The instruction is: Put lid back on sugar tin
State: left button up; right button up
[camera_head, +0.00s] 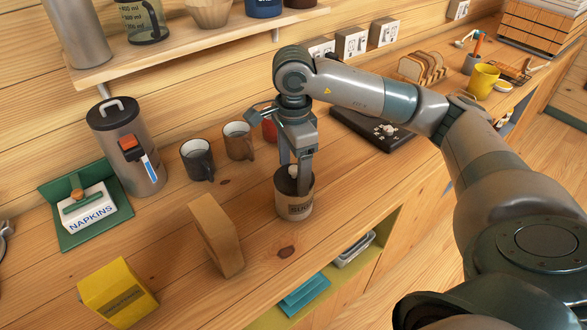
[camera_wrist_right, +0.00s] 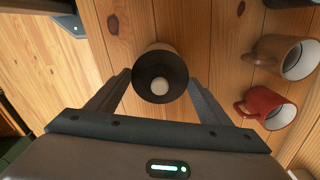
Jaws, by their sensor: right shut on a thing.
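The sugar tin (camera_head: 294,209) stands upright on the wooden counter, with a beige body and a dark label. The dark round lid (camera_wrist_right: 150,72) with its pale knob (camera_wrist_right: 160,86) is at the tin's top; the knob also shows in the head view (camera_head: 293,171). My right gripper (camera_head: 294,178) points down at the tin, its fingers shut on the lid from both sides. The lid lines up closely with the tin, whose pale side (camera_wrist_right: 158,47) shows past it; I cannot tell whether it is fully seated. My left gripper is not in view.
A dark mug (camera_head: 197,160), a brown mug (camera_head: 238,141) and a red mug (camera_head: 269,131) stand behind the tin. A tan block (camera_head: 215,235) and a yellow box (camera_head: 118,292) stand left. A tall grey canister (camera_head: 140,165) and napkin holder (camera_head: 85,212) are farther left. The counter edge is close in front.

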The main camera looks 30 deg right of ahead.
dwell(0.3)
jog(key=o, duration=1.3)
jog(key=shift+o, duration=0.2)
jog(key=shift+r, duration=0.15)
jog(key=shift+r+p, duration=1.4)
jog(key=shift+r, duration=1.95)
jog(key=shift+c, duration=0.6)
grip_shut()
jog(key=shift+f+b, duration=1.45)
